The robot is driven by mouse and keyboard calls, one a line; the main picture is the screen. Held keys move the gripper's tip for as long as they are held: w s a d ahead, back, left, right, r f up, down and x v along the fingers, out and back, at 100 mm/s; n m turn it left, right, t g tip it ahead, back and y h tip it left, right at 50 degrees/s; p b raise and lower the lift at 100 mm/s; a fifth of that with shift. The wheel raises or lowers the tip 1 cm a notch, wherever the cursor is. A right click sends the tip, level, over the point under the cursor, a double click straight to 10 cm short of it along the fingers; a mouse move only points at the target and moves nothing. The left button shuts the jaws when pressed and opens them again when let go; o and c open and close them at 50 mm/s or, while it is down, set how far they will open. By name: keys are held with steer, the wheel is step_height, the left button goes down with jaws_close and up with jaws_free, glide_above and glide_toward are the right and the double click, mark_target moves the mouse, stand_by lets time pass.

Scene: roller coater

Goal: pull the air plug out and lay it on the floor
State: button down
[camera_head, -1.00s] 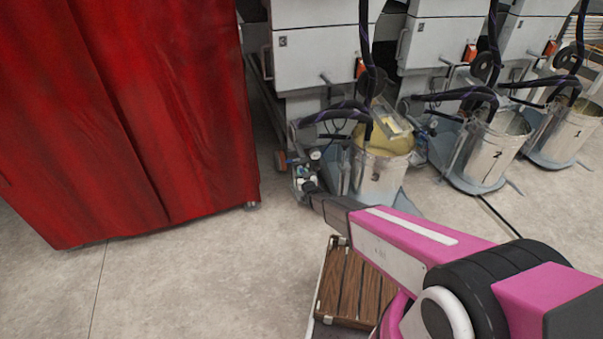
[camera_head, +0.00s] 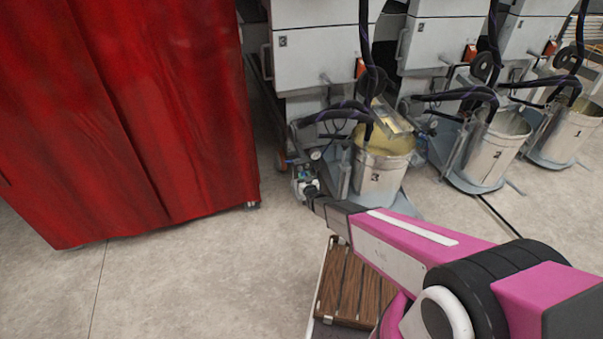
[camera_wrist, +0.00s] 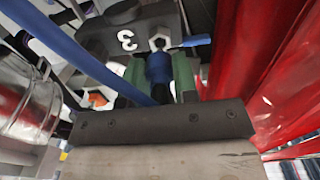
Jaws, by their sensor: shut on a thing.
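In the wrist view my gripper (camera_wrist: 159,75) has its green fingertips shut on the blue air plug (camera_wrist: 158,68). The plug is short and round, between the fingers. Its upper end lies close to a hex metal fitting (camera_wrist: 158,42) on a black block (camera_wrist: 115,32) marked 3; I cannot tell whether they are joined. A blue hose (camera_wrist: 85,55) runs diagonally down to near my gripper. In the head view my gripper (camera_head: 306,188) is small, beside the coater's bucket stand, and the plug cannot be made out.
A metal bucket (camera_head: 378,178) marked 3 stands right of my gripper. A red curtain (camera_head: 130,110) hangs at left. The floor (camera_head: 190,275) between the curtain and a wooden slatted platform (camera_head: 350,285) is clear. More bucket stations stand at right.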

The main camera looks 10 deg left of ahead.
steer(key=shift+v, duration=1.55)
steer(key=shift+s, duration=0.1)
steer(key=v, duration=0.2)
steer(key=shift+s+d, duration=0.25)
steer(key=shift+s, duration=0.1)
